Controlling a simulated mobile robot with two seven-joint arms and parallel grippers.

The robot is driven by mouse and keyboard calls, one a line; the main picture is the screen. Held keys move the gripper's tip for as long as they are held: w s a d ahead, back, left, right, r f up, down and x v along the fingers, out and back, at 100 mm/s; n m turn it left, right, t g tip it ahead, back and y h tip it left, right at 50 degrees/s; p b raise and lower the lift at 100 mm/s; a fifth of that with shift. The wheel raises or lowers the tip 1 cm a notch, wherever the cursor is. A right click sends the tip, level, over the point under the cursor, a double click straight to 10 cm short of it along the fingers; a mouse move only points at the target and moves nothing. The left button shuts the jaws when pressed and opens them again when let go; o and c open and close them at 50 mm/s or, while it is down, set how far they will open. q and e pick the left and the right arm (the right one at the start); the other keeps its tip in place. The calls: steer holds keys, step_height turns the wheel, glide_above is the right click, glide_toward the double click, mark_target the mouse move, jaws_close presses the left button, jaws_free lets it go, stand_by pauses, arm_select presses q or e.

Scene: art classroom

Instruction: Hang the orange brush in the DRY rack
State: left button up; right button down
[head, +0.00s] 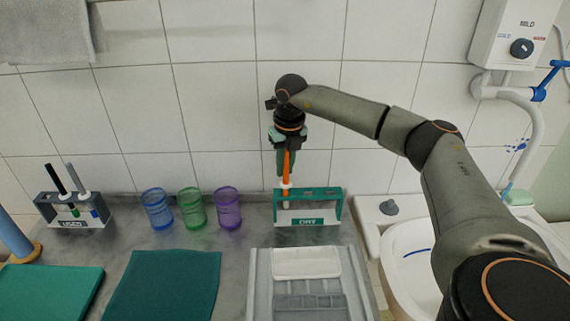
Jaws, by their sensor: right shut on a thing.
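The orange brush (286,166) hangs upright from my right gripper (284,153), which is shut on the upper part of its handle. The brush's lower end is at the teal DRY rack (308,221), near the left part of its frame. I cannot tell whether the brush touches the rack or sits in a slot. The DRY rack stands on the grey counter near the tiled wall. My left gripper is not in view.
A grey USED rack (47,212) with a black and a white brush stands at the left. Blue (157,211), green (192,209) and purple (228,209) cups stand left of the DRY rack. A grey tray (262,290) lies in front, and a sink (400,262) is at right.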

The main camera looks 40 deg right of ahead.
steer(key=shift+f+b, duration=0.55)
steer(key=shift+f, duration=0.7)
steer(key=shift+c, duration=0.9)
jaws_free()
steer(key=shift+r, duration=0.1)
steer(key=shift+r+p, duration=3.55)
steer(key=shift+r, duration=0.45)
steer(key=shift+f, duration=0.1)
